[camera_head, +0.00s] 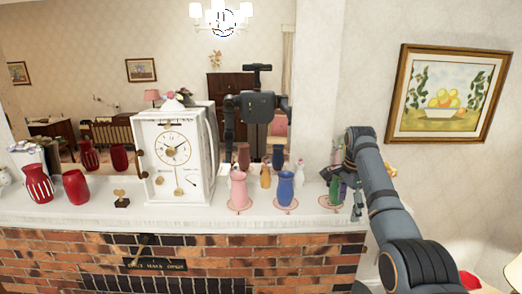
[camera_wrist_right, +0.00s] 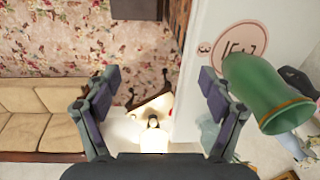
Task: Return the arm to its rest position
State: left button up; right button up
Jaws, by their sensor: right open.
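My right arm comes in from the right in the head view and reaches over the right end of the mantel. Its gripper (camera_head: 346,178) is beside the green vase (camera_head: 335,188), which it partly hides. In the right wrist view the gripper (camera_wrist_right: 159,76) is open, with nothing between its fingers. The green vase (camera_wrist_right: 264,92) is outside the right finger there, close to it; I cannot tell if they touch. A round marked disc (camera_wrist_right: 236,48) lies near the vase on the white mantel. My left gripper does not show directly.
The white mantel (camera_head: 105,218) holds a blue vase (camera_head: 286,188), a pink vase (camera_head: 238,189), a white clock (camera_head: 176,160), red vases (camera_head: 76,187) and a small trophy (camera_head: 121,199). A mirror behind reflects them and me. A framed picture (camera_head: 448,93) hangs right. Below the wrist is a lamp (camera_wrist_right: 153,137).

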jog(key=s+f+n, duration=0.3)
jog(key=s+f, duration=0.3)
jog(key=f, duration=0.3)
jog(key=s+f+n+t, duration=0.1)
jog(key=s+f+n, duration=0.35)
jog(key=f, duration=0.45)
jog(key=s+f+n, duration=0.3)
jog(key=s+f, duration=0.3)
jog(key=f, duration=0.3)
jog(key=s+a+n+t, duration=0.25)
jog(key=s+n, duration=0.55)
jog(key=s, duration=1.3)
notch_tip(320, 180, down, 30)
jog(key=s+d+g+b, duration=0.2)
jog(key=b, duration=0.5)
pick_arm(q)
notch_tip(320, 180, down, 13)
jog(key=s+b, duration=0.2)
jog(key=b, duration=0.4)
pick_arm(e)
jog(key=s+d+f, duration=0.1)
jog(key=s+f, duration=0.8)
jog(key=f, duration=0.3)
jog(key=s+f+g, duration=0.1)
jog(key=s+f, duration=0.9)
jog(key=f, duration=0.3)
jog(key=shift+d+m, duration=0.35)
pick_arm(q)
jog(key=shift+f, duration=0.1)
